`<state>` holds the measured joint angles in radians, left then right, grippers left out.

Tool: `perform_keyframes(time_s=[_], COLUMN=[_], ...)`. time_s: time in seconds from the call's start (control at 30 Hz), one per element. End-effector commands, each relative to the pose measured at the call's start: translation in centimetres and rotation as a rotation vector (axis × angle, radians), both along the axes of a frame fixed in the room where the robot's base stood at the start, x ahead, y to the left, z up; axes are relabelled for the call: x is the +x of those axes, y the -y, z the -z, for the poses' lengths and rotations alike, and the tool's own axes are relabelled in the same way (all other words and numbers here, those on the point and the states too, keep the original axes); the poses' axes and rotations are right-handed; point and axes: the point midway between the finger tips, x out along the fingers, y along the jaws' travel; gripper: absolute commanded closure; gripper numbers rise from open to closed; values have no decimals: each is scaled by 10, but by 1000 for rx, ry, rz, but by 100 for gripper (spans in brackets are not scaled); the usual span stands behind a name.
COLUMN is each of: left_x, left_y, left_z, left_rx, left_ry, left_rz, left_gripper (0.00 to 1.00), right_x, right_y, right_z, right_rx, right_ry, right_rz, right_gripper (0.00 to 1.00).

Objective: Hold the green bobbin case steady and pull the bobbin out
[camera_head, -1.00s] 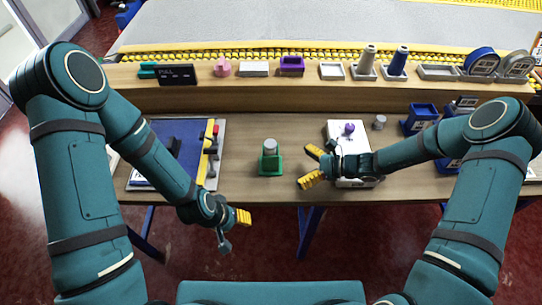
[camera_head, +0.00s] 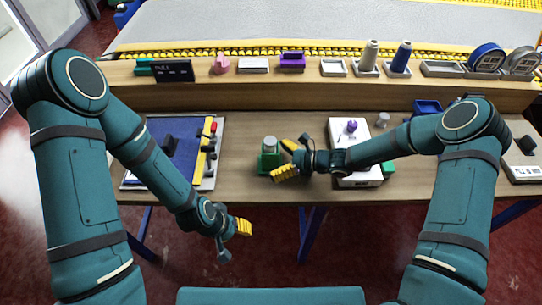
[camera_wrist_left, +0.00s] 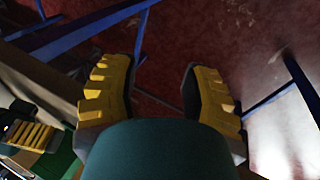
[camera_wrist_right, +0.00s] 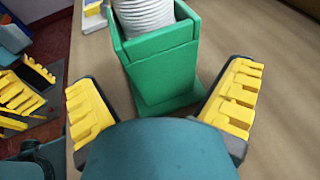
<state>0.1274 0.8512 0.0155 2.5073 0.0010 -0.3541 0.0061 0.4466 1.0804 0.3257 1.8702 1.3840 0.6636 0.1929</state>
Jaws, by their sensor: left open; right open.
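The green bobbin case (camera_head: 270,162) stands upright on the table, left of the white box. The pale ribbed bobbin (camera_head: 270,143) sits in it with its top above the rim. In the right wrist view the case (camera_wrist_right: 168,75) and bobbin (camera_wrist_right: 150,14) are large and close ahead. My right gripper (camera_head: 283,160) is open, its yellow fingers on either side of the case's near end; I cannot tell if they touch it. In its own view the fingers (camera_wrist_right: 163,105) are apart. My left gripper (camera_head: 237,238) is open and empty, in front of the table edge over the floor.
A white box (camera_head: 355,165) with a purple knob stands right of the case. A blue board (camera_head: 175,150) with yellow and red parts lies at left. Spools and small trays line the back shelf (camera_head: 310,88). Table between board and case is clear.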

Motion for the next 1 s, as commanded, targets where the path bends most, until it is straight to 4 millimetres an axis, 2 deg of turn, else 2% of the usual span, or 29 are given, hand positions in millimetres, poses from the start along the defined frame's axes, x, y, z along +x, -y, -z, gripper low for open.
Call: perform_keyframes(time_s=[0.2, 0.47, 0.5, 0.57, 0.63, 0.67, 0.87, 0.9, 0.93, 1.0], left_x=[-2, -2, -2, -2, -2, -2, -2, -1, -1, 0], left_y=[0, 0, 0, 0, 0, 0, 0, 0, 1, 2], left_z=[5, 4, 4, 4, 4, 4, 4, 4, 4, 3], left_rx=[-1, -1, -1, -1, -1, -1, -1, -1, 0, 1], left_ry=[-3, -4, -4, -4, -4, -4, -4, -3, -3, 5], left_rz=[2, 4, 4, 4, 4, 3, 3, 2, 3, 5], left_gripper=[53, 53, 53, 53, 53, 53, 53, 37, 26, 26], right_x=[3, 3, 3, 3, 3, 3, 3, 3, 3, 3], right_y=[-10, -10, -10, -10, -10, -10, -10, -10, -10, -10], right_z=[3, 2, 2, 2, 2, 2, 2, 2, 2, 2], right_rx=[1, 1, 1, 1, 1, 0, 1, 1, 1, 1], right_ry=[1, 1, 1, 1, 1, 1, 1, 1, 1, 1], right_rz=[0, 0, 0, 0, 0, 0, 0, 0, 0, 0], right_gripper=[0, 0, 7, 28, 53, 59, 61, 61, 62, 62])
